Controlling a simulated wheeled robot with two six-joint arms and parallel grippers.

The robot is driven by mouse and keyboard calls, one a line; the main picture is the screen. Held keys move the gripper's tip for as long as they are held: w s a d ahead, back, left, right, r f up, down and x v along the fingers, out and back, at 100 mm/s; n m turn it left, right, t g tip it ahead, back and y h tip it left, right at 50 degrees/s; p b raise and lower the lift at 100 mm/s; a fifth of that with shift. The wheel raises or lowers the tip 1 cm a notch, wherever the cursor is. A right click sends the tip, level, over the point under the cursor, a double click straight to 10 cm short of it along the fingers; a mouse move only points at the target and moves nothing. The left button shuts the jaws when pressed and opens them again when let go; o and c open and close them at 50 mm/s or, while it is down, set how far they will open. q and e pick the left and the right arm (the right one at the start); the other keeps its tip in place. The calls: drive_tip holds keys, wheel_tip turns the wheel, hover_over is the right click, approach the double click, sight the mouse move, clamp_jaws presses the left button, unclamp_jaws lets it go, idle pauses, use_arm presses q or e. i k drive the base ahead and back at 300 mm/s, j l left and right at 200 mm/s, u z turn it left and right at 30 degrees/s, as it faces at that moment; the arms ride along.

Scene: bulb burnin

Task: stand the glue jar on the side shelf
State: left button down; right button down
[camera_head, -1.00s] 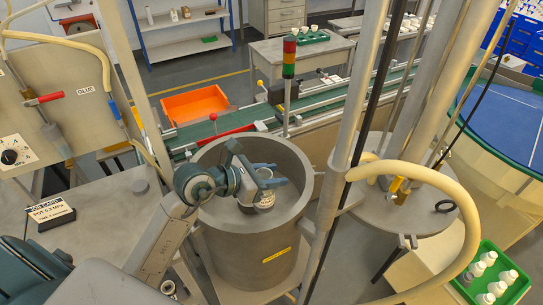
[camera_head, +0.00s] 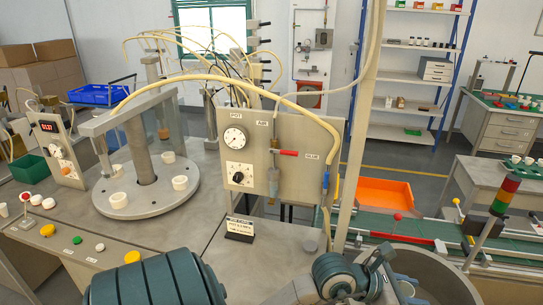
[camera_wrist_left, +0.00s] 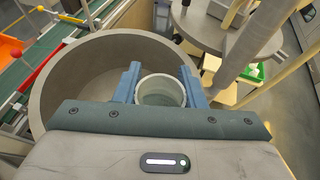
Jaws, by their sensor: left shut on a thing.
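The jar (camera_wrist_left: 162,91), a small round pot with a pale rim and an open top, sits between the two blue fingers of my left gripper (camera_wrist_left: 161,80). I take it to be the glue jar; its label is not readable here. The gripper is shut on it, over the large grey round vessel (camera_wrist_left: 48,85). In the head view my left gripper (camera_head: 396,282) is at the bottom right, and the jar is barely distinguishable there. A shelf unit with blue uprights and pale boards (camera_head: 405,132) stands at the back right. My right gripper is not in view.
A grey panel with a gauge and hoses (camera_head: 290,165) stands left of a metal post. An orange bin (camera_head: 372,200) lies behind the green conveyor (camera_head: 425,230). A round turntable (camera_head: 148,200) is at left. Several small items stand on the shelf boards.

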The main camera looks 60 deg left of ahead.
sight(279, 287)
drive_tip(key=k+l+u, duration=0.15)
drive_tip(key=u, duration=0.35)
drive_tip(key=k+l+u, duration=0.2)
drive_tip(key=u, duration=0.3)
drive_tip(key=i+l, duration=0.4)
